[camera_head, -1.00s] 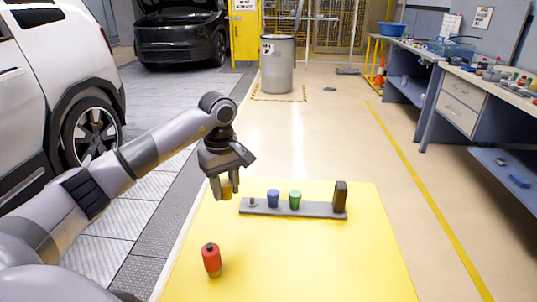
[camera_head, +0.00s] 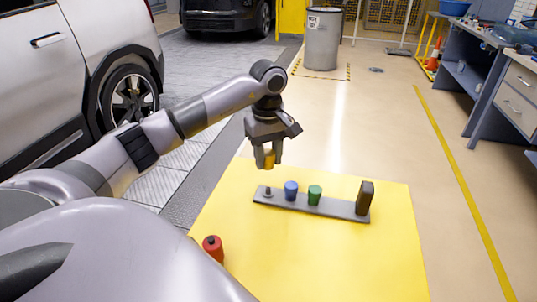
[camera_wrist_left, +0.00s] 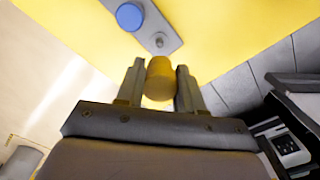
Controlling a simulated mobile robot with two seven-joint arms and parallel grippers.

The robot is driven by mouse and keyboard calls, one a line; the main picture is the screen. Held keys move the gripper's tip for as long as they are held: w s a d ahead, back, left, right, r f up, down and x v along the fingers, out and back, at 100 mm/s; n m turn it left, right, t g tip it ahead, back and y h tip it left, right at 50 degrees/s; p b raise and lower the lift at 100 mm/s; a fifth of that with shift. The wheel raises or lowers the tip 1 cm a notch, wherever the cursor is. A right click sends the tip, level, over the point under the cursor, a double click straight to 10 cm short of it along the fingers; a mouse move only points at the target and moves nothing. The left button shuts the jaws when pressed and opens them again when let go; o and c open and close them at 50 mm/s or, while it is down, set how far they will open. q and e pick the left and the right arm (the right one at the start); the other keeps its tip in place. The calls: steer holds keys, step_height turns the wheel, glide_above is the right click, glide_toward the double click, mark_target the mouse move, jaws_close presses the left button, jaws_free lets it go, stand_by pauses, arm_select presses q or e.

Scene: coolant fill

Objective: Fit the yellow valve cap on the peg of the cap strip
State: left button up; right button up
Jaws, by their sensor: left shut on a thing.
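My left gripper (camera_head: 268,161) is shut on the yellow valve cap (camera_head: 269,160) and holds it in the air above the left end of the cap strip (camera_head: 333,207). The bare peg (camera_head: 268,191) stands at that end of the strip, below the cap and apart from it. In the left wrist view the cap (camera_wrist_left: 160,78) sits between the two fingers, and the peg (camera_wrist_left: 159,41) shows just beyond it. A blue cap (camera_head: 291,190) and a green cap (camera_head: 315,194) sit on the strip to the right of the peg. My right gripper is not in view.
A dark upright block (camera_head: 364,197) stands at the strip's right end. A red cylinder with a dark top (camera_head: 212,247) stands on the yellow table (camera_head: 380,262), partly hidden by my arm. The table's front right is clear.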

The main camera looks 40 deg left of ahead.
arm_select(q)
steer(key=b, duration=0.3)
glide_above(268, 188)
steer(key=shift+f, duration=2.05)
steer(key=shift+f+b, duration=0.45)
steer(key=shift+f, duration=0.4)
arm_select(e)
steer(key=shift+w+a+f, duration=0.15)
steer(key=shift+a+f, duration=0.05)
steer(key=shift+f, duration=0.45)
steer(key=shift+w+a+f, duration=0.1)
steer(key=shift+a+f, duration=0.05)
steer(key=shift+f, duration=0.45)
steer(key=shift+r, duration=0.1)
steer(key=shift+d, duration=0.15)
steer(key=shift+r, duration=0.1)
arm_select(q)
steer(key=shift+f+b, duration=0.75)
steer(key=shift+f, duration=0.75)
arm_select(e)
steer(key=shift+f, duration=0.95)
arm_select(q)
steer(key=o, duration=0.9)
